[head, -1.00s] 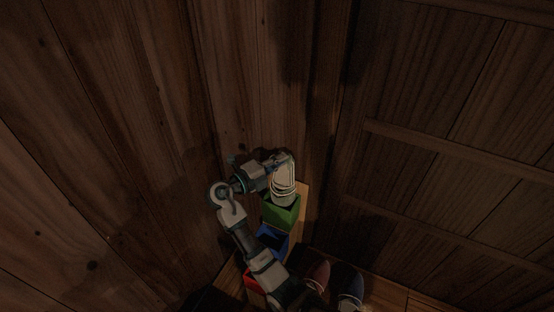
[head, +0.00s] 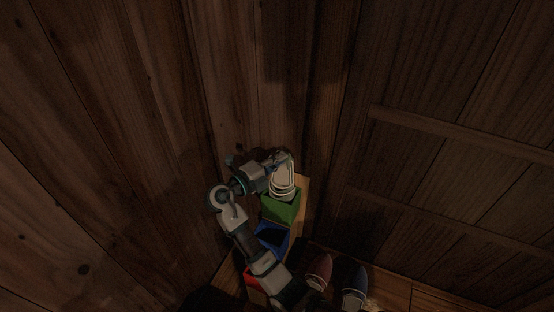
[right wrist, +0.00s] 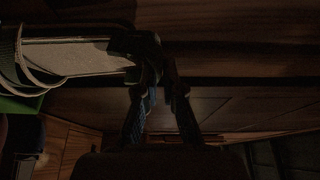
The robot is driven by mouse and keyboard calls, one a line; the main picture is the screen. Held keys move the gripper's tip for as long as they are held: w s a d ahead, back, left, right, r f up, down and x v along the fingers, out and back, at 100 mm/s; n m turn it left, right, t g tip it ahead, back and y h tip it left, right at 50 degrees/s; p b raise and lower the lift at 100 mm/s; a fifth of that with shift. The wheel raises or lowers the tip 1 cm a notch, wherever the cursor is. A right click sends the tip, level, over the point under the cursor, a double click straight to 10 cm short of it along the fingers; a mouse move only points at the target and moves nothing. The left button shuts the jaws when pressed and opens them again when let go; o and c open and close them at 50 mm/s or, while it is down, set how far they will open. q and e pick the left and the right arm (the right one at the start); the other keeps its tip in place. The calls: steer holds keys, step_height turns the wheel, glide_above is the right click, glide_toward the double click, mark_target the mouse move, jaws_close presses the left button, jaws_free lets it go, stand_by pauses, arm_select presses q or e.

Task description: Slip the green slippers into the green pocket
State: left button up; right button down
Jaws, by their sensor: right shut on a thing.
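The green pocket (head: 281,207) is a green open box in a row of coloured boxes, in the middle of the head view. My right gripper (head: 284,164) is above it, shut on the slippers (head: 283,186), whose pale soles and light rims show. The lower ends of the slippers are at the pocket's opening; how far they go in is hidden. In the right wrist view the gripper (right wrist: 159,85) holds the end of a pale sole (right wrist: 75,58), and a strip of the green pocket (right wrist: 20,104) shows below the rims. My left gripper is not in view.
A blue pocket (head: 272,237) and a red pocket (head: 252,279) stand in the same row, partly behind my right arm. A red slipper (head: 319,270) and a blue slipper (head: 354,283) stand on the wooden floor to the right. Wooden walls rise close by.

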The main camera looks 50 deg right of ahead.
steer(key=c, duration=1.2)
jaws_free()
steer(key=a, duration=0.4)
steer(key=w+a, duration=0.1)
steer(key=a, duration=0.7)
steer(key=shift+w+r, duration=0.15)
steer(key=shift+w, duration=0.1)
steer(key=shift+d, duration=0.1)
